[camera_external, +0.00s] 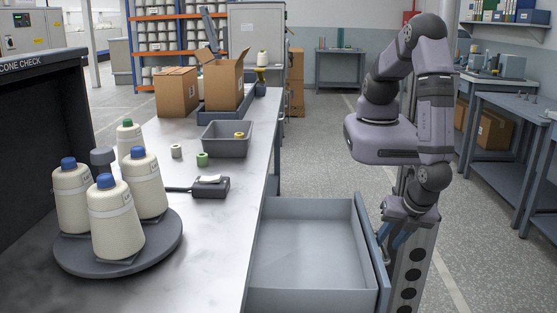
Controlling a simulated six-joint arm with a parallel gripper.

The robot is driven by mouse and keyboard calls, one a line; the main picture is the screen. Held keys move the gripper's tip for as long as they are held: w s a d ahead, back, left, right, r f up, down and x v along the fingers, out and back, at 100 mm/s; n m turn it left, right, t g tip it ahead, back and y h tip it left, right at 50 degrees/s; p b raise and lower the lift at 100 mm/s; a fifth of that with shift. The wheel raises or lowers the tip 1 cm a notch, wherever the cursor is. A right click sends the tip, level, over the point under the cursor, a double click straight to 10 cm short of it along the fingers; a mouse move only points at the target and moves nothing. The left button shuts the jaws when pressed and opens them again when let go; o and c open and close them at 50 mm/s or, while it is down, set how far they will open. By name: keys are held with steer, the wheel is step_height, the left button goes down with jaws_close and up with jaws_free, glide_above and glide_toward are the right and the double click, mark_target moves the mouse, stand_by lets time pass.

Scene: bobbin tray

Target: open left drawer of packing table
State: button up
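The packing table (205,245) has a pale marbled top. A grey drawer (305,243) is pulled well out from its right side, and the inside that shows is empty. The drawer's blue-grey front panel (371,250) faces right, toward my arm. My gripper (397,240) points down at the outer side of this front panel, close to it. The fingertips are small and partly lost against my column, so I cannot tell whether they touch or grip a handle. No handle shows clearly.
A turntable (160,243) with several yarn cones stands at the table's near left. A grey bin (222,147), a small device (210,187) and cardboard boxes (177,93) sit farther back. Floor beyond the drawer is clear; side benches (500,155) stand at right.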

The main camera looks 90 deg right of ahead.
steer(key=b+v, duration=0.1)
steer(key=v, duration=0.5)
stand_by(0.4)
steer(key=w+d+r+m+g+y, duration=0.15)
steer(key=w+d+r+m, duration=0.3)
steer(key=w, duration=0.45)
steer(key=w+d+r+m+g+y, duration=0.1)
steer(key=w+d+r+m+g, duration=0.25)
steer(key=w, duration=0.65)
steer(key=w+d+r+m+t+y, duration=0.1)
steer(key=d+m, duration=0.3)
steer(key=d, duration=0.7)
steer(key=w+d+r+m+t+y, duration=0.1)
steer(key=d+m, duration=0.4)
steer(key=d, duration=0.6)
steer(key=shift+w+r+m+t, duration=0.3)
steer(key=shift+w+r+t, duration=0.1)
steer(key=shift+w+r, duration=0.6)
